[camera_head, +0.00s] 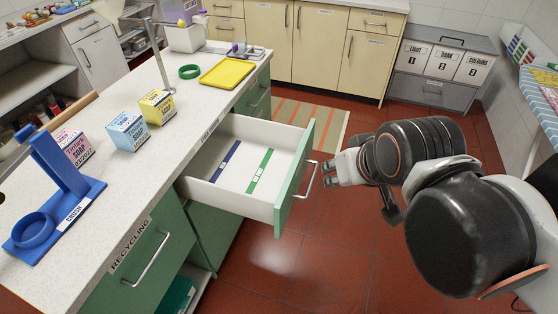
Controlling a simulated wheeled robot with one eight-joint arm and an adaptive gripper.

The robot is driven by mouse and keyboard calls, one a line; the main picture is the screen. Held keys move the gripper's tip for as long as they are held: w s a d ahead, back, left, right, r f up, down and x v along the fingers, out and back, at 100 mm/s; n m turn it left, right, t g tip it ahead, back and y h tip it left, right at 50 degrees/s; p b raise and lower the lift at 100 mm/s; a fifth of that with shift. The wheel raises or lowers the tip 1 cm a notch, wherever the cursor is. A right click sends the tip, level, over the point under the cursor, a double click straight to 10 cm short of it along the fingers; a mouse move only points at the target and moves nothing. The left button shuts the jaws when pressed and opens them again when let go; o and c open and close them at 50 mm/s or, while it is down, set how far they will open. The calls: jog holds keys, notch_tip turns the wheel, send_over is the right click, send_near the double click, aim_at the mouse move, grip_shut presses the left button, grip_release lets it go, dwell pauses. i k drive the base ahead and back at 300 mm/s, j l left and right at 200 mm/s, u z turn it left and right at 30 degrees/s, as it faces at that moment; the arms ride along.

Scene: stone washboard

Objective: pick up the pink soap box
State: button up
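The pink soap box (77,151) stands on the speckled counter at the left, partly hidden behind a blue stand (62,185). A light blue soap box (128,131) and a yellow soap box (157,107) stand to its right, farther back. My gripper (329,174) is at the right, beside the metal handle of an open drawer, far from the pink box. Its fingers appear close to the handle; I cannot tell whether they touch it or how far they are parted.
The open drawer (233,187) juts out from the green counter between my gripper and the boxes. It holds a blue and a green strip. A yellow tray (228,73) and green ring (189,71) lie farther back. Red floor (320,255) is clear in front.

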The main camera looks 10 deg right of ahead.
aim_at(75, 144)
jog(key=u, duration=1.5)
jog(key=j, duration=0.2)
jog(key=i+z, duration=0.05)
